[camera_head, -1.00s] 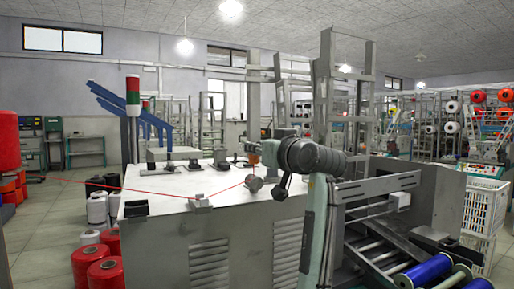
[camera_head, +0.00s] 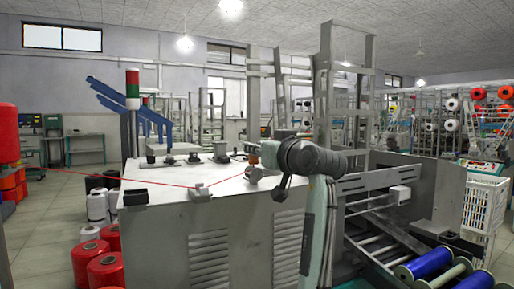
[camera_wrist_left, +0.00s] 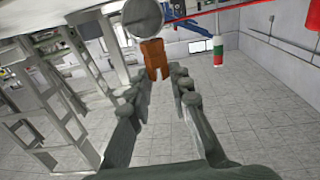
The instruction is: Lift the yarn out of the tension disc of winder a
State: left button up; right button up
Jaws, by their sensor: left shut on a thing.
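The winder's grey cabinet has a light top (camera_head: 160,178). Red yarn (camera_head: 120,178) comes in from the left, bends at a small guide (camera_head: 201,190) and rises to the round grey disc (camera_head: 254,173) at the top's front edge. My left gripper (camera_head: 258,152) is above and close behind that disc, shut on a small orange-brown piece (camera_head: 253,158). In the left wrist view the piece (camera_wrist_left: 155,58) sits at the fingertips (camera_wrist_left: 161,76), with the grey disc (camera_wrist_left: 142,18) beyond and red yarn (camera_wrist_left: 215,10) running right. Whether yarn is in the disc is too small to tell.
A red and green signal tower (camera_head: 133,90) and blue arms (camera_head: 125,108) stand at the left of the winder. Red cones (camera_head: 88,256) stand on the floor at left. Rollers with blue spools (camera_head: 425,264) are at lower right.

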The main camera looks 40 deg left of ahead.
pick_arm(q)
jog(key=shift+f+b, duration=0.55)
jog(key=shift+f, duration=0.3)
jog(key=shift+r, duration=0.1)
jog(key=shift+r+p, duration=1.25)
jog(key=shift+r, duration=0.25)
jog(key=shift+r, duration=0.1)
jog(key=shift+r, duration=1.4)
